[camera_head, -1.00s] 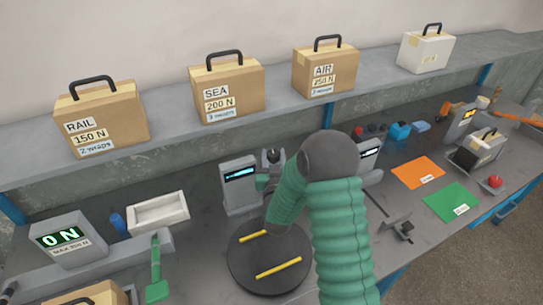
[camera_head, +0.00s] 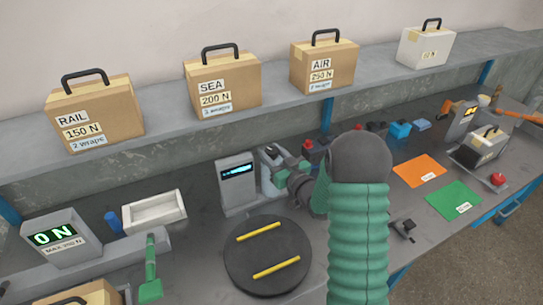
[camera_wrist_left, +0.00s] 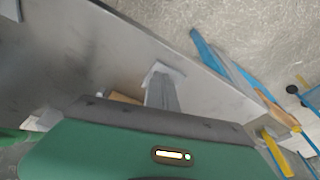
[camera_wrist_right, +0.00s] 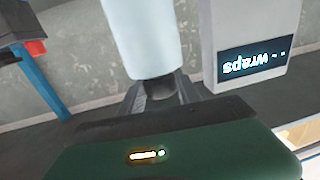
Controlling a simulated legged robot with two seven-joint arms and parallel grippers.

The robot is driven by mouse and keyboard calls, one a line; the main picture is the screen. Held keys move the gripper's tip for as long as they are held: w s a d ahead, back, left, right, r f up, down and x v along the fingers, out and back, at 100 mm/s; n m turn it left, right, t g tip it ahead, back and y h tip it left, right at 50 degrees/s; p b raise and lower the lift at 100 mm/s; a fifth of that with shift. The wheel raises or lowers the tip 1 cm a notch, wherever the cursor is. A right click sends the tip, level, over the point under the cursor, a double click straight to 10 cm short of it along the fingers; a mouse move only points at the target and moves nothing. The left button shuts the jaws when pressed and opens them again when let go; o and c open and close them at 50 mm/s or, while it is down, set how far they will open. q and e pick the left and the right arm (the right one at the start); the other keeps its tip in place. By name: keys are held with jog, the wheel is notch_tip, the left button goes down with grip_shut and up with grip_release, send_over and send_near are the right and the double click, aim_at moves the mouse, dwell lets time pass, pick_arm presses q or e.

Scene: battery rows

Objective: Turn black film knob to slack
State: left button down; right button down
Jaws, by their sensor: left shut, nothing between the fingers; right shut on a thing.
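My right gripper (camera_wrist_right: 160,92) is shut in the right wrist view, with a dark piece between its fingertips at the end of a pale cylinder (camera_wrist_right: 142,38). The dark piece looks like the black film knob, but the fingers hide most of it. In the head view my right arm partly covers this spot, and the pale film roll (camera_head: 269,158) shows beside the grey display post (camera_head: 236,184). The post's screen reads "wraps" upside down in the right wrist view (camera_wrist_right: 253,62). My left gripper (camera_wrist_left: 162,88) is shut and empty in the left wrist view, away from the film.
A round black turntable (camera_head: 265,282) with two yellow strips lies in front of the post. A white tray (camera_head: 154,212) and a force display (camera_head: 60,240) reading 0 N stand left. Orange (camera_head: 419,170) and green (camera_head: 454,200) mats lie right. Labelled boxes stand on the shelf above.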

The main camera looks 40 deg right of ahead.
jog(key=n+y, duration=0.3)
jog(key=y, duration=0.2)
jog(key=n+g+y, duration=0.1)
jog(key=n+y, duration=0.2)
jog(key=y, duration=0.2)
jog(key=shift+d+n, duration=0.15)
jog(key=shift+n, duration=0.15)
jog(key=n+g+y, duration=0.2)
jog(key=n+y, duration=0.1)
jog(key=y, duration=0.1)
jog(key=shift+w+f, duration=0.1)
jog(key=shift+n+g+y, duration=0.9)
jog(key=shift+g+y, duration=0.1)
jog(key=shift+y, duration=0.2)
jog(key=shift+g, duration=0.3)
jog(key=c, duration=1.3)
grip_release()
jog(key=o, duration=0.4)
jog(key=shift+w, duration=0.15)
jog(key=shift+o, duration=0.2)
